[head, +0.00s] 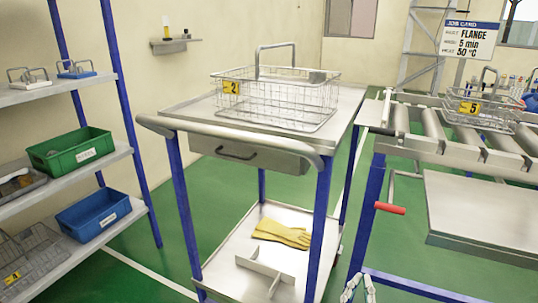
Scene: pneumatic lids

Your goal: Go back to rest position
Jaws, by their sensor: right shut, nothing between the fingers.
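My right gripper (358,287) shows only at the bottom edge, right of the middle. Its fingers are shut with nothing between them, and most of it is cut off by the frame. It appears low beside the right front leg of the steel trolley (185,114). My left gripper is not in view.
On the trolley top stands wire basket 2 (300,105); yellow gloves (283,233) lie on its lower shelf. A roller conveyor (430,124) at the right carries wire basket 5 (483,116). Shelves at the left hold a green bin (70,152) and a blue bin (93,213).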

